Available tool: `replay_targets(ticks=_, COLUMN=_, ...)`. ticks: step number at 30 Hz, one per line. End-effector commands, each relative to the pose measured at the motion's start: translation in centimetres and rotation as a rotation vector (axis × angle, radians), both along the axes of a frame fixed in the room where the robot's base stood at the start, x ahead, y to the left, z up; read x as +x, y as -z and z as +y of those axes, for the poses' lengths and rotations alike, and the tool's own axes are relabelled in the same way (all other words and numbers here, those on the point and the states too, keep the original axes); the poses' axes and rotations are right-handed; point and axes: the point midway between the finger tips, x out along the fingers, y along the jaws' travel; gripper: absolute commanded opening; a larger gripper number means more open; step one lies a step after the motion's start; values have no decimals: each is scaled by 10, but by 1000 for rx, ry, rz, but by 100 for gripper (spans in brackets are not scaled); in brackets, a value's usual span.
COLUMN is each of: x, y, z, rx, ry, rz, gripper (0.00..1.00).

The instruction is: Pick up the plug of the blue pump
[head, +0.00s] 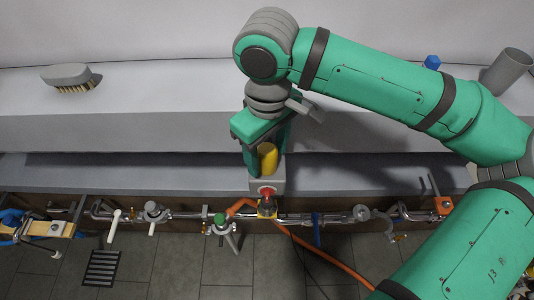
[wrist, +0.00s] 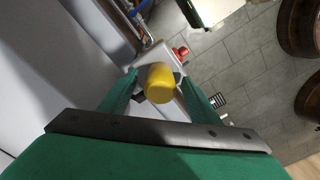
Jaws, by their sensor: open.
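A yellow rounded plug-like piece (head: 268,158) stands at the grey box with a red knob (head: 279,186). In the wrist view the yellow piece (wrist: 160,83) shows between my fingers, with the grey box (wrist: 149,56) behind it. My gripper (wrist: 159,76) is open, with one green finger on each side of the yellow piece. I cannot tell whether either finger touches it. In the head view my gripper (head: 262,145) points down at the box and partly hides the piece. A blue object (head: 12,218) lies at the far left edge; I cannot tell whether it is the pump.
A metal pipe (head: 185,217) with several valves runs along the front below the grey ledge (head: 130,170). An orange hose (head: 335,262) and a dark cable cross the tiled floor. A brush (head: 68,76) and a grey cup (head: 506,70) stand on the counter behind.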

Motion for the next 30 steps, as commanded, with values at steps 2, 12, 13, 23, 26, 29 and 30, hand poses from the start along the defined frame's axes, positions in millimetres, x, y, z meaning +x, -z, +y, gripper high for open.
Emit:
replay_targets(ticks=2, x=0, y=0, z=0, rx=0, ry=0, rz=0, gripper=47)
replay_targets(ticks=12, x=0, y=0, z=1, rx=0, ry=-3, rz=0, gripper=8)
replay_targets(ticks=13, x=0, y=0, z=1, rx=0, ry=-2, rz=0, gripper=8)
replay_targets(ticks=23, x=0, y=-16, z=2, rx=1, ry=-3, rz=-1, gripper=8)
replay_targets(ticks=26, x=1, y=-32, z=3, rx=1, ry=-4, rz=-3, gripper=8)
replay_targets(ticks=29, x=-13, y=-48, z=-2, rx=1, ry=-6, rz=-2, gripper=8)
replay_targets(ticks=30, x=-20, y=-56, z=-4, rx=1, ry=-5, rz=-4, gripper=8)
